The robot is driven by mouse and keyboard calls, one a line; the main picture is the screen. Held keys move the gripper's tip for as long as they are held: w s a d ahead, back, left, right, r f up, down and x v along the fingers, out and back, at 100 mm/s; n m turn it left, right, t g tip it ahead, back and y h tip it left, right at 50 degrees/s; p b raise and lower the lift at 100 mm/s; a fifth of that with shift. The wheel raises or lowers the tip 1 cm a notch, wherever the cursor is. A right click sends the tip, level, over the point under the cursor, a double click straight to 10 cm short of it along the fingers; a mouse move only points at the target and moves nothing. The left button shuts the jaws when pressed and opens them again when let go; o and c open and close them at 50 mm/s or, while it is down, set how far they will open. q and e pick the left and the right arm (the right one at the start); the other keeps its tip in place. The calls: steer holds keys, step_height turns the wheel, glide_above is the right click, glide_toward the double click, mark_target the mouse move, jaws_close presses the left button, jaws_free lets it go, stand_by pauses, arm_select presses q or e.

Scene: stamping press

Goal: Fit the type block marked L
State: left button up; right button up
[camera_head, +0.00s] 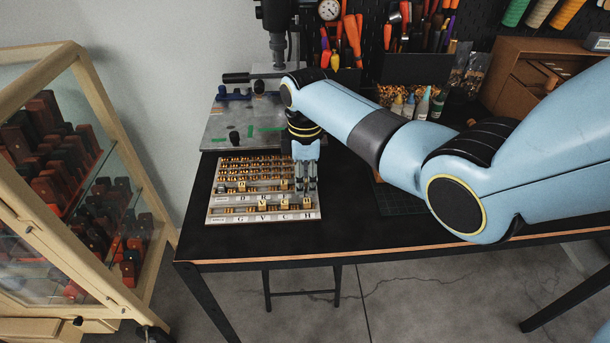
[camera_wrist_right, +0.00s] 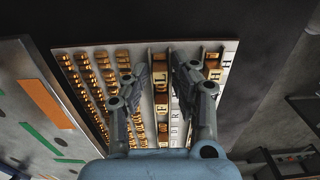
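The type tray (camera_head: 214,213) is a pale board on the black table, with rows of small brass type and larger letter blocks beside printed letters. In the wrist view the tray (camera_wrist_right: 228,47) fills the middle. A brass block with a mark that looks like L (camera_wrist_right: 160,80) shows between the fingers, in a column of blocks. My right gripper (camera_head: 305,200) points down over the tray's right side. In the wrist view the right gripper (camera_wrist_right: 166,72) has its fingers apart, and I see nothing clamped between them. Whether the fingertips touch the tray is unclear. My left gripper is out of view.
A press (camera_head: 277,40) with a grey base plate (camera_head: 215,125) stands behind the tray. A dark green mat (camera_head: 400,200) lies right of it. Bottles (camera_head: 422,105) and a wooden drawer cabinet (camera_head: 525,65) stand farther back. The table's front strip is clear. A glass cabinet (camera_head: 75,170) stands left.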

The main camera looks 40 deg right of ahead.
mark_target(305, 181)
jaws_close()
steer(key=shift+r, duration=0.15)
step_height(305, 181, up, 4)
steer(key=p, duration=0.4)
